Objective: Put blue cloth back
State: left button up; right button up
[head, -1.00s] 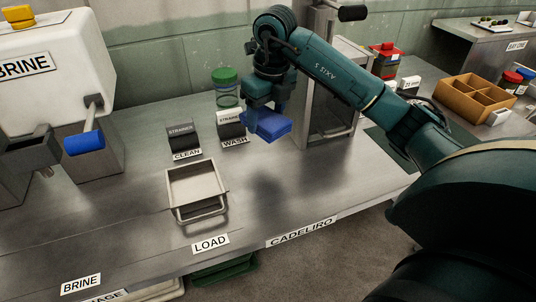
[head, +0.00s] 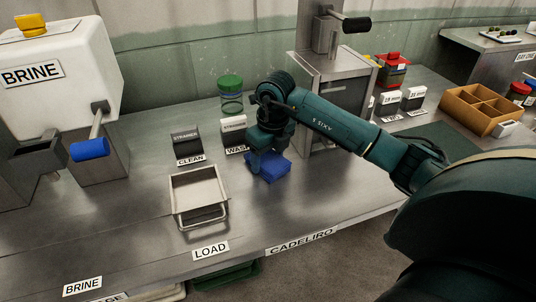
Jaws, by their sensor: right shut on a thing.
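The blue cloth (head: 273,168) is a folded blue pad, low over or on the steel counter, right of the WASH label. I cannot tell whether it touches the counter. My right gripper (head: 256,160) is shut on its left part from above, and the fingers partly hide it. My left gripper is not in view.
A shallow metal tray (head: 199,196) stands left of the cloth. A tall steel machine (head: 331,90) stands behind my right arm. The counter in front of the cloth is clear.

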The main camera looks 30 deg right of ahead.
aim_at(272, 162)
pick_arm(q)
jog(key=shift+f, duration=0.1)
pick_arm(e)
jog(key=shift+f, duration=0.1)
jog(key=shift+f, duration=0.15)
jog(key=o, duration=0.9)
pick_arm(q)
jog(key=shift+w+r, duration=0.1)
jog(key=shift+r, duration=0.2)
pick_arm(e)
jog(key=shift+o, duration=0.2)
jog(key=shift+r, duration=0.4)
pick_arm(q)
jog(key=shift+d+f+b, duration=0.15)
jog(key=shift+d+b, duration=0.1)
jog(key=shift+b, duration=0.3)
pick_arm(e)
notch_tip(272, 162, up, 12)
jog(key=s, duration=0.1)
jog(key=shift+s+d+f, duration=0.15)
jog(key=shift+s, duration=0.1)
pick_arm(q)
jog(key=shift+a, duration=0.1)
pick_arm(e)
jog(key=shift+f, duration=0.1)
